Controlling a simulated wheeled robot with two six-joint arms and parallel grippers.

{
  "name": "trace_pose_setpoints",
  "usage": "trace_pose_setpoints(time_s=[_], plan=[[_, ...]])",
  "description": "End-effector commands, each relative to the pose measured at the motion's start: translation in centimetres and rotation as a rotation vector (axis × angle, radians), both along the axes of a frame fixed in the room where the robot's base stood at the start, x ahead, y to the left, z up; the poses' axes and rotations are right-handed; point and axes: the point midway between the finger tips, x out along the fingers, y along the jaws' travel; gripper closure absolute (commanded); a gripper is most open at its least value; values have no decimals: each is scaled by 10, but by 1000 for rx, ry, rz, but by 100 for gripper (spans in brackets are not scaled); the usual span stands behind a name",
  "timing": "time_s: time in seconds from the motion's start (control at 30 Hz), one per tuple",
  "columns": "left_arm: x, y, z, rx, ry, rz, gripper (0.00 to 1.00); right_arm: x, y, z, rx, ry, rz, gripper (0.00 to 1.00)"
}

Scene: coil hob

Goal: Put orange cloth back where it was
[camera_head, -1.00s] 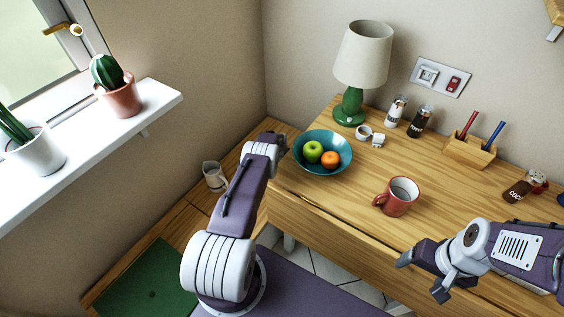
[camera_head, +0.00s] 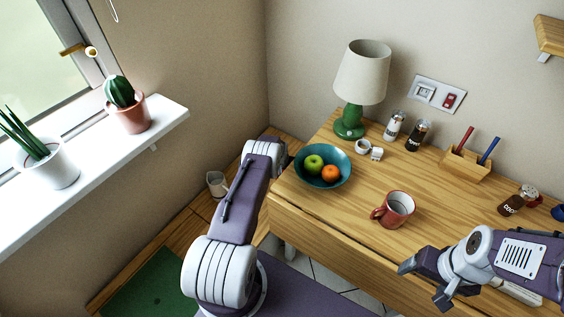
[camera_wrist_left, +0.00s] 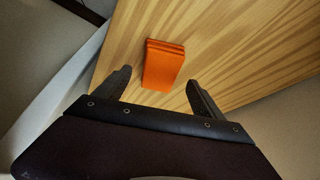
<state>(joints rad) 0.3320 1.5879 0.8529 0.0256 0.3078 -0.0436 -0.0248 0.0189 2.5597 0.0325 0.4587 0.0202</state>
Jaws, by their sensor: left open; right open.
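A folded orange cloth (camera_wrist_left: 163,65) lies on a wooden surface (camera_wrist_left: 225,50) in the left wrist view. It is just ahead of my left gripper (camera_wrist_left: 158,85), whose two fingers are apart and empty, one toward each side of the cloth. In the head view the left arm reaches away and its gripper is hidden; the cloth does not show there. My right gripper (camera_head: 420,281) is open and empty at the front edge of the desk, to the right of the red mug (camera_head: 396,209).
On the desk (camera_head: 345,222) stand a teal bowl (camera_head: 325,180) with fruit, a green lamp (camera_head: 362,75), two shakers, a pen holder (camera_head: 466,163) and a brown jar (camera_head: 516,201). A white cup (camera_head: 216,184) stands at the left arm. Potted plants line the window sill.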

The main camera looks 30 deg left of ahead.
Motion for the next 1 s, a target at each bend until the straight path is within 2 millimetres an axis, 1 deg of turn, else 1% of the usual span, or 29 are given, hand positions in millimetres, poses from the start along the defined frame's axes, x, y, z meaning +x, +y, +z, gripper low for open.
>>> trace_pose_setpoints(time_s=[0.03, 0.1, 0.2, 0.3, 0.4, 1.0], plan=[[-4, 0, 16, -1, 2, 1, 21, 0, 0, 11, 0, 0, 0, 22], [-8, -2, 27, 0, 1, 0, 21, 0, 0, 16, 0, 0, 0, 22], [-14, -3, 39, 0, 1, 0, 21, 0, 0, 21, 0, 0, 0, 22], [-18, -4, 46, 0, 1, 0, 21, 0, 0, 23, 0, 1, 0, 22], [-19, -5, 49, 0, 0, 1, 21, 0, 0, 23, 0, 1, 0, 22], [-20, -5, 48, -1, 1, 1, 21, 0, 0, 23, 0, 0, 0, 22]])
